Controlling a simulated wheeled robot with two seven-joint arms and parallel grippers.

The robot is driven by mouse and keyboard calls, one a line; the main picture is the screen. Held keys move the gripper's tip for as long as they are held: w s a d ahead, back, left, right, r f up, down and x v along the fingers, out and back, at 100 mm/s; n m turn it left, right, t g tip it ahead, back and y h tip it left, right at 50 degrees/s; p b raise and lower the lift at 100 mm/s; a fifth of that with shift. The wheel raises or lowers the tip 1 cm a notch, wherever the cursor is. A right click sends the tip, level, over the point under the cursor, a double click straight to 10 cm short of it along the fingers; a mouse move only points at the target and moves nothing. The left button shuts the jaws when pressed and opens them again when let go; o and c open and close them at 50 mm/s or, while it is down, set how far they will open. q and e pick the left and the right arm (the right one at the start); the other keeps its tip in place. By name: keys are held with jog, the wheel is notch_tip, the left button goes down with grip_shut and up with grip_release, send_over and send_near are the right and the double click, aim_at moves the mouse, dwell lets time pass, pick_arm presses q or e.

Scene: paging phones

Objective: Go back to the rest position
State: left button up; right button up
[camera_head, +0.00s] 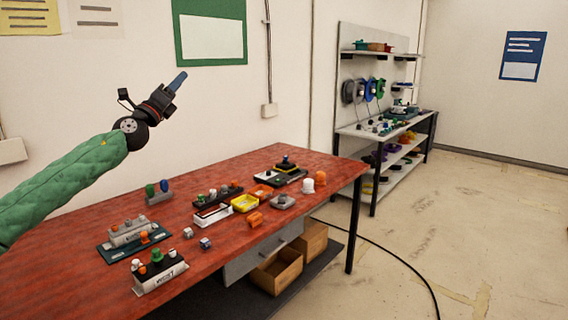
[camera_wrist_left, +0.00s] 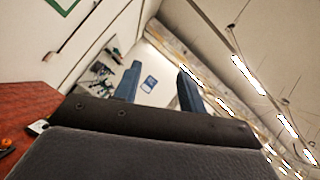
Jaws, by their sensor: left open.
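My left arm, in a green sleeve, comes in from the left in the head view. Its gripper (camera_head: 176,82) is raised high above the red table, in front of the white wall. In the left wrist view the two blue fingers of the left gripper (camera_wrist_left: 158,88) stand apart with nothing between them, so it is open and empty. The red table (camera_head: 80,262) lies below with several small devices on it, and the gripper touches none of them. My right gripper is in neither view.
Phone-like units with coloured knobs, a yellow tray (camera_head: 245,203) and an orange block (camera_head: 255,219) stand on the table. Wooden boxes (camera_head: 277,274) sit beneath. A shelf bench (camera_head: 352,132) stands behind at right. A black cable (camera_head: 405,262) crosses the floor. Air around the gripper is clear.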

pick_arm(q)
jog(key=s+d+f+n+g+y, duration=0.4)
jog(key=s+f+n, duration=0.6)
jog(key=f, duration=0.6)
jog(key=s+d+f+n+g+y+p, duration=0.1)
jog(key=s+d+f+n+g+y, duration=0.35)
jog(key=s+f+n, duration=0.8)
jog(key=s+d+f+n+g+y, duration=0.35)
jog(key=s+f+n, duration=0.3)
jog(key=f, duration=1.25)
jog(key=s+d+f+n+g+h, duration=0.1)
jog(key=s+d+f+g, duration=0.1)
jog(key=s+f, duration=1)
jog(key=s+d+f+n+g+p, duration=0.1)
jog(key=s+f+g, duration=0.4)
jog(key=s+f, duration=0.8)
jog(key=s+d+n, duration=0.1)
jog(key=s, duration=0.6)
jog(key=shift+s+n+h, duration=0.25)
jog(key=shift+n+h, duration=0.05)
jog(key=shift+h, duration=0.1)
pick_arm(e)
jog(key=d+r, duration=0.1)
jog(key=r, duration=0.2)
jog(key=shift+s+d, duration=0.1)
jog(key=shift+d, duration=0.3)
pick_arm(q)
jog(key=shift+f, duration=0.15)
